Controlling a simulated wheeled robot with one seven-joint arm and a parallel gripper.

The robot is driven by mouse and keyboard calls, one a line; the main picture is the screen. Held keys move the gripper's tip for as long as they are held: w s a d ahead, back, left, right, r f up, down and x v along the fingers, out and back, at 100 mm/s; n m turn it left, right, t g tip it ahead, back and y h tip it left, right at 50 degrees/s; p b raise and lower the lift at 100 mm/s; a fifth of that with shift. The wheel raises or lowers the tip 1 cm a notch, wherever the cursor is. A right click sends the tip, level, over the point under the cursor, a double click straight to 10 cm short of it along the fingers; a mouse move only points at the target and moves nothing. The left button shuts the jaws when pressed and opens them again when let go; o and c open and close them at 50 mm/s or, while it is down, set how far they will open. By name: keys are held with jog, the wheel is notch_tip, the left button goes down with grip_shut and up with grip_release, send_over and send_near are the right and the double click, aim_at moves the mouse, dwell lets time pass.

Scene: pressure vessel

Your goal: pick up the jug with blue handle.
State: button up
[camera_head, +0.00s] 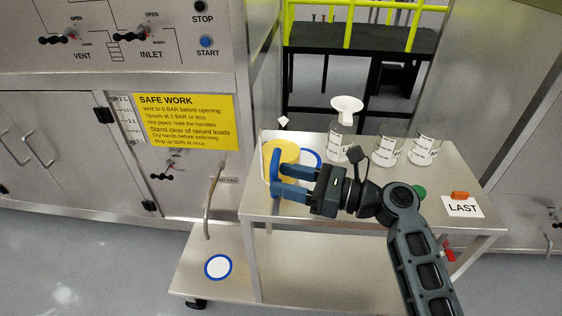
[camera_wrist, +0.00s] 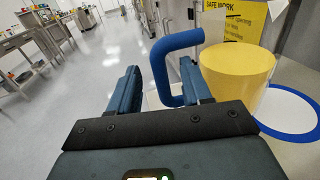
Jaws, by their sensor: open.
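The jug (camera_head: 287,149), filled with yellow, stands on the metal table at its left end. My gripper (camera_head: 274,178) is open at the handle. In the wrist view the lower part of the handle lies between the two fingers of my gripper (camera_wrist: 160,72), with a gap on the left finger's side. I cannot tell whether the right finger touches it.
A blue ring mark (camera_head: 312,159) lies beside the jug. Several glass vessels stand behind, one with a white funnel (camera_head: 346,106). A card reading LAST (camera_head: 463,207) is at the right. A lower shelf bears another blue ring (camera_head: 218,267). The cabinet panel stands at the left.

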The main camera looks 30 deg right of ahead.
aim_at(273, 176)
jog(key=shift+x, duration=1.65)
grip_shut()
